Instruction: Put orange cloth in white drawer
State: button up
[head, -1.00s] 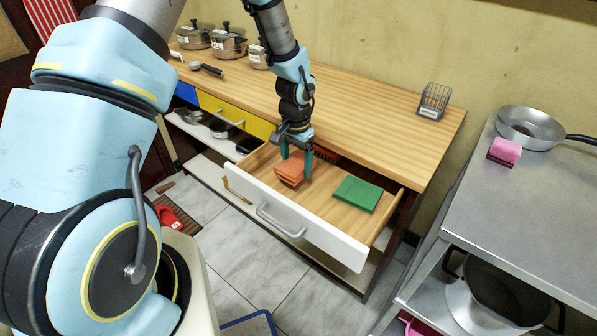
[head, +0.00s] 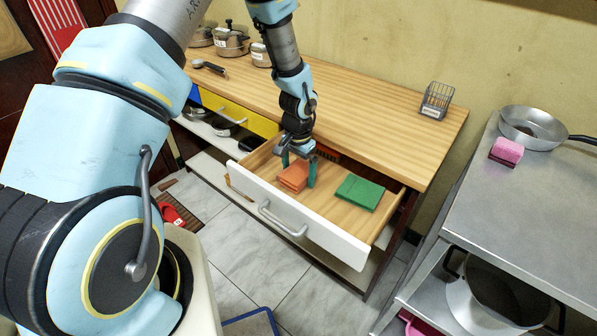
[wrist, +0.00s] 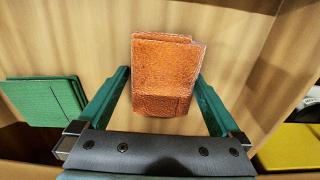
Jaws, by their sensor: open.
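The white drawer (head: 325,240) is pulled open under the wooden counter. The folded orange cloth (head: 293,176) lies inside it on the drawer floor, toward the left. My gripper (head: 299,176) is in the drawer, its two green fingers apart beside the cloth. In the wrist view the orange cloth (wrist: 163,75) sits just past and between the open fingertips of my gripper (wrist: 160,85). I see no finger pressed against it. A folded green cloth (head: 360,192) lies to the right in the same drawer, and it also shows in the wrist view (wrist: 45,101).
The closed yellow drawer (head: 238,118) is left of the white one. The wooden counter (head: 380,125) above holds pots and a wire basket (head: 437,100). A metal table (head: 540,210) with a pan (head: 533,127) and a pink sponge (head: 507,151) stands at right.

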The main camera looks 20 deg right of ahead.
aim_at(298, 172)
notch_tip(298, 172, up, 12)
jog(key=b, duration=0.2)
jog(key=w+a+r+n, duration=0.1)
jog(key=a+r+n, duration=0.25)
jog(key=a, duration=0.55)
jog(key=w+a+r+n, duration=0.15)
jog(key=a+r, duration=0.25)
jog(key=a, duration=0.5)
jog(key=s+a+r+n, duration=0.2)
jog(key=s+a+n, duration=0.1)
jog(key=a, duration=0.3)
jog(key=s+a+r+n+t, duration=0.1)
jog(key=s+a+r+n, duration=0.1)
jog(key=a, duration=0.4)
jog(key=shift+s+a+n+t, duration=0.3)
jog(key=shift+s+n, duration=0.2)
jog(key=shift+s, duration=0.35)
jog(key=shift+c, duration=0.2)
